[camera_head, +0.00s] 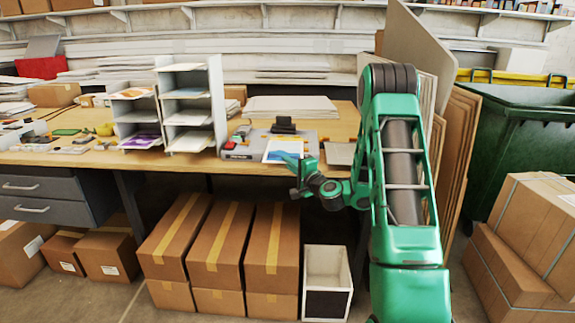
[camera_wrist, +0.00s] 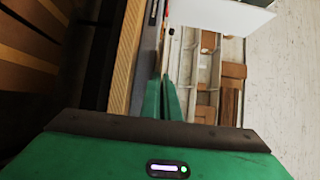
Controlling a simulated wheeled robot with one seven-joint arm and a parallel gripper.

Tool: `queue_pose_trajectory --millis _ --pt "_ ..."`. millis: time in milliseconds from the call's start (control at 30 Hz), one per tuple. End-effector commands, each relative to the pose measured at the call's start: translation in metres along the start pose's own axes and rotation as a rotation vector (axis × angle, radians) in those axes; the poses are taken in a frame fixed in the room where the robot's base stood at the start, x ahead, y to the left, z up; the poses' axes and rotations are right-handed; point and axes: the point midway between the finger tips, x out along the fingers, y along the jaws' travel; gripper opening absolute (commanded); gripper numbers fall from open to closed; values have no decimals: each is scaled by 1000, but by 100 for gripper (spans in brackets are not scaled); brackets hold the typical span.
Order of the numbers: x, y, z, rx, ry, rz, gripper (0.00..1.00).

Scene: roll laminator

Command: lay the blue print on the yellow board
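I cannot clearly make out a yellow board.
A grey paper sorter (camera_head: 190,105) stands left of the laminator. A black item (camera_head: 284,125) sits behind the print. A stack of pale sheets (camera_head: 290,106) lies at the back. Small items clutter the left bench. Taped boxes (camera_head: 221,240) fill the space below. Leaning boards (camera_head: 458,150) stand at right.

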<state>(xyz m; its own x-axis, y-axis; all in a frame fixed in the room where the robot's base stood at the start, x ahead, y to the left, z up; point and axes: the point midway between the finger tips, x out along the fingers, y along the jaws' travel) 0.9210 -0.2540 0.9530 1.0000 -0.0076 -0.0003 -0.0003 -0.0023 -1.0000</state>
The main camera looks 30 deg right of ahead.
Motion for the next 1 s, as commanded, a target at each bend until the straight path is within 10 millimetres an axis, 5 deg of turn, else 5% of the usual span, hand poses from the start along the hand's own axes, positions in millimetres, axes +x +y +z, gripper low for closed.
queue_pose_trajectory --millis 267,400,767,1000 --pt "-1 1 0 1 0 0 0" --pt "-1 1 0 1 0 0 24" --pt "-5 2 -1 2 1 1 24" --pt "-35 2 -2 7 4 3 24"
